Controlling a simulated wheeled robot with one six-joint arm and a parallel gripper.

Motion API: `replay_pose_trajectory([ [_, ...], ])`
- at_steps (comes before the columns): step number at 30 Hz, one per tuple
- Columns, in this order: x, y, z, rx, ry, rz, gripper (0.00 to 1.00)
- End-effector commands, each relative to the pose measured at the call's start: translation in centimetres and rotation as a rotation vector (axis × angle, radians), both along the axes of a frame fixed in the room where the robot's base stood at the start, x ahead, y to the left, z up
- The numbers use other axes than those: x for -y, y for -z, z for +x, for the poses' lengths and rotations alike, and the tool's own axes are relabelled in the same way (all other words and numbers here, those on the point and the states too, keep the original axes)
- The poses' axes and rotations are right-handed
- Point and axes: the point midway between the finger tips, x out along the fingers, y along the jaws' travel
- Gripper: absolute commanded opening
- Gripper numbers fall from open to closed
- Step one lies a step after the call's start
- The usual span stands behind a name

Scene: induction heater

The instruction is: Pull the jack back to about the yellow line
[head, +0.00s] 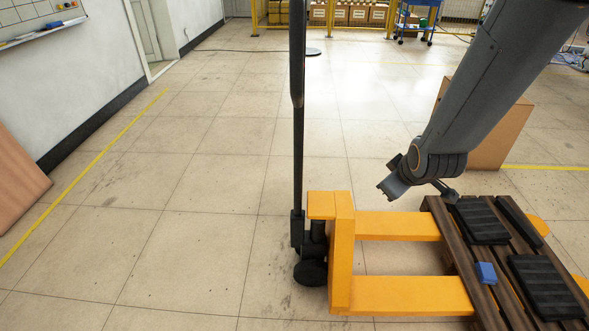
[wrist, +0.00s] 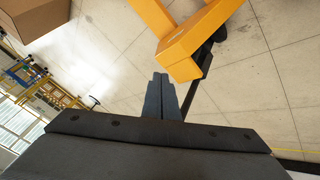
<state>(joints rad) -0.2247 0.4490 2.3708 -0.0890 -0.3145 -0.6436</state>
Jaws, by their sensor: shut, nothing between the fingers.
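The orange pallet jack (head: 343,250) stands right of centre in the head view, its two forks running right under a dark wooden pallet (head: 436,216). Its black handle (head: 298,130) stands upright at its left end, above a black wheel (head: 310,272). The yellow line (head: 96,160) runs along the floor at the left, well apart from the jack. My gripper (head: 384,190) is above the far fork, right of the handle, and holds nothing. In the wrist view my fingers (wrist: 161,84) are together, with the orange jack body (wrist: 192,45) beyond them.
Black slabs (head: 480,220) and a blue block (head: 486,272) lie on the pallet. A brown box (head: 505,135) stands behind it. A brown panel (head: 18,180) leans at the left wall. The floor between the jack and the yellow line is clear.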

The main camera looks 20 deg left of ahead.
Motion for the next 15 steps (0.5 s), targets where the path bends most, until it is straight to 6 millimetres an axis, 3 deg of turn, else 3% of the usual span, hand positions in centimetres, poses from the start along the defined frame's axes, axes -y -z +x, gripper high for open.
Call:
replay_pose_trajectory([
  [1,-2.4,1.8,1.6,0.072,-0.1,-0.021,0.0],
  [3,-5.7,3.1,3.7,0.2,-0.239,-0.053,0.0],
  [7,-12.1,5.3,5.9,0.45,-0.471,-0.113,0.0],
  [12,-19.3,7.5,5.7,0.781,-0.699,-0.189,0.0],
  [15,-22.3,8.3,4.6,0.947,-0.777,-0.226,0.0],
])
